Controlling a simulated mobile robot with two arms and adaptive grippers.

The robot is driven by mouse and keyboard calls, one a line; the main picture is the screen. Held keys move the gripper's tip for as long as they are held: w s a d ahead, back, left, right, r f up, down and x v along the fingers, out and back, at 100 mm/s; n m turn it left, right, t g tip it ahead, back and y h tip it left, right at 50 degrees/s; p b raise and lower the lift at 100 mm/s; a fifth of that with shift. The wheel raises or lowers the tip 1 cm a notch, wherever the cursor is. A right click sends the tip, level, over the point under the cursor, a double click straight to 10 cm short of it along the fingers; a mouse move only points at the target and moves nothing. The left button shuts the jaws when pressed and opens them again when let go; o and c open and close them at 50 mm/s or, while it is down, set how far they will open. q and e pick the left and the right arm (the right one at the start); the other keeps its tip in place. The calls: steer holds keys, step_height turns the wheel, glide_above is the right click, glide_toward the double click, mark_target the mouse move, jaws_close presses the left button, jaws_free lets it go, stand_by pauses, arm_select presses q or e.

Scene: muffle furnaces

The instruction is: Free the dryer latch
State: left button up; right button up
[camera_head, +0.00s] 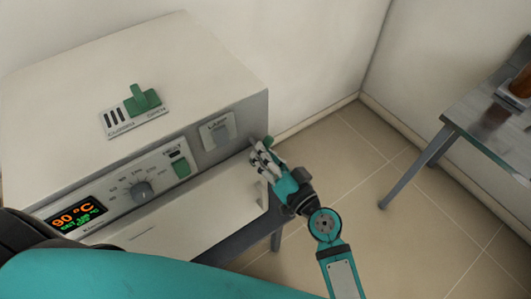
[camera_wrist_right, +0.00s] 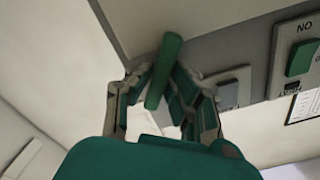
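The dryer (camera_head: 120,60) is a large pale box with a grey control panel, at the left of the head view. The green latch handle (camera_head: 267,141) shows only as a small tip at the right end of its front. My right gripper (camera_head: 262,152) is at that end. In the right wrist view the latch handle (camera_wrist_right: 163,65) is a slanted green bar between the fingertips of my right gripper (camera_wrist_right: 163,75). The tips lean in on both sides and appear shut on it. The latch base is hidden. My left gripper is not in view.
A green slider (camera_head: 143,98) marked closed and open sits on the dryer top. The panel has a display (camera_head: 77,215) reading 90 °C, a knob (camera_head: 141,191), a green switch (camera_head: 181,167) and a lamp switch (camera_head: 216,131). A grey table (camera_head: 490,120) stands at right; floor between is clear.

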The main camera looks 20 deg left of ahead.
jaws_close()
steer(key=m, duration=1)
steer(key=shift+f, duration=0.1)
steer(key=shift+m, duration=0.4)
stand_by(0.4)
steer(key=o, duration=0.5)
jaws_free()
steer(key=shift+o, duration=0.2)
